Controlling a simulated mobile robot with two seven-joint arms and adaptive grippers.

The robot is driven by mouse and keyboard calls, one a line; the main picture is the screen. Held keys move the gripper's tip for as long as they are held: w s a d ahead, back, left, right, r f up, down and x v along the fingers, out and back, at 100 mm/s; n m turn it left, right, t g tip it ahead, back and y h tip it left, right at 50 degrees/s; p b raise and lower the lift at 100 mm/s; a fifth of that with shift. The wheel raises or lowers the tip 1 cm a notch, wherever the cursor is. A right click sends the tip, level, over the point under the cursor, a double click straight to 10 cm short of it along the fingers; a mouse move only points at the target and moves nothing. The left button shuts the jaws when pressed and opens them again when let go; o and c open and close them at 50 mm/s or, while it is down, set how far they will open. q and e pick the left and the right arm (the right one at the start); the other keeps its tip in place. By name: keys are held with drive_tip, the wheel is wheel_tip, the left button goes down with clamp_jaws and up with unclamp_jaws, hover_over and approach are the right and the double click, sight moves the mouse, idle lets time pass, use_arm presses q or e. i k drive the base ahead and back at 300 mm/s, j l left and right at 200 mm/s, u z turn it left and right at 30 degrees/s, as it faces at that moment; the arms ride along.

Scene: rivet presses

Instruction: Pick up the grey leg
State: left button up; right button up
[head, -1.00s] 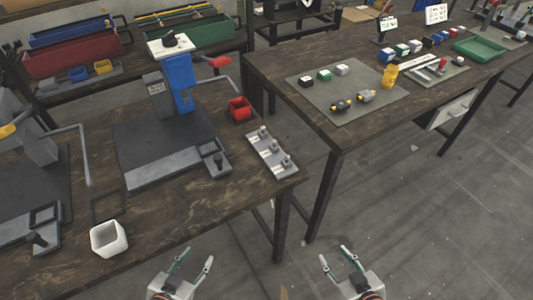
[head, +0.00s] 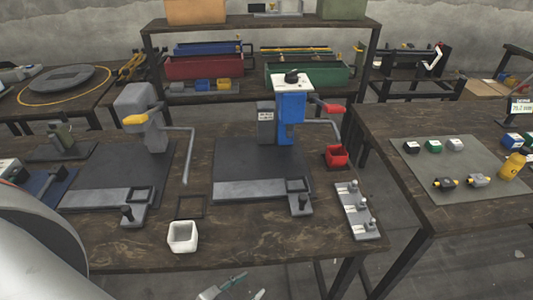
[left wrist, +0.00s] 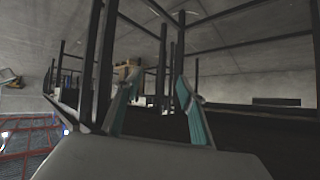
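I cannot single out the grey leg for sure. A grey strip tray (head: 356,212) at the right end of the near table holds several small grey upright parts. Two small parts, one black with yellow (head: 445,183) and one grey with yellow (head: 478,181), lie on the mat of the right table. My left gripper (head: 250,285) is at the bottom edge of the head view, in front of the near table, apart from all these parts. In the left wrist view its two fingers (left wrist: 156,84) are spread with nothing between them. My right gripper is out of view.
A blue press (head: 291,115) and a grey press (head: 140,105) stand on the near table. A white box (head: 182,237) is near its front edge, and a red bin (head: 336,157) is right of the blue press. A floor gap separates the right table (head: 405,217).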

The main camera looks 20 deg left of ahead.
sight(58, 172)
drive_tip(key=u, duration=2.45)
drive_tip(key=z, duration=1.65)
drive_tip(key=u, duration=1.65)
drive_tip(key=j, duration=0.1)
